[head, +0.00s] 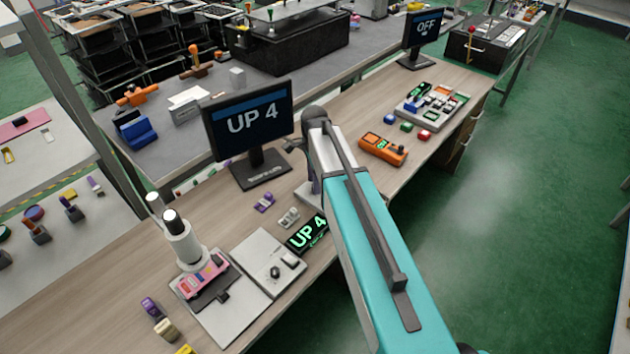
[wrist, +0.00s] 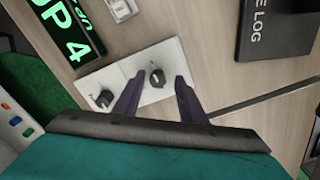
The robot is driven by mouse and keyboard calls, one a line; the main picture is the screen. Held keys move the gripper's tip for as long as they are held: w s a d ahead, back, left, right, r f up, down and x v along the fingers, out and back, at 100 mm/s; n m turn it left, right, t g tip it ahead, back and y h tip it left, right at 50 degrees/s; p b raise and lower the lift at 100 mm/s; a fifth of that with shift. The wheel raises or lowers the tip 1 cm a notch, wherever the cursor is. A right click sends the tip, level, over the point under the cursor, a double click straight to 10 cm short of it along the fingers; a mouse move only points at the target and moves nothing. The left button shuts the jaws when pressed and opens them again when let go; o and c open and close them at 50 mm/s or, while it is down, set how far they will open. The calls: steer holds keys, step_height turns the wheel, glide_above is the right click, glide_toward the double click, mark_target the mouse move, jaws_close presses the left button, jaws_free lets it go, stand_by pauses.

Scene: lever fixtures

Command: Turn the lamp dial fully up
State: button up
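In the wrist view a white plate (wrist: 136,72) carries two dark round dials. One dial (wrist: 157,78) sits near the plate's middle, between and just beyond the tips of my gripper (wrist: 160,80). The other dial (wrist: 104,98) sits at the plate's lower left, outside the left finger. The two purple fingers are apart, with a visible gap on both sides of the middle dial; I cannot tell their height above it. The dial labels are too small to read, so I cannot tell which is the lamp dial. In the head view my arm hides the gripper and both dials.
A green-lit display (head: 307,233) reads UP 4, as does the monitor (head: 248,118); a farther monitor (head: 424,29) reads OFF. Another white plate (head: 250,252) with a knob lies left of my arm. An orange box (head: 383,148) stands to the right.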

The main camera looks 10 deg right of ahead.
steer(key=shift+r, duration=0.1)
step_height(320, 180, up, 14)
steer(key=b, duration=0.2)
steer(key=shift+f+b, duration=0.2)
steer(key=shift+b, duration=0.1)
stand_by(0.7)
stand_by(0.4)
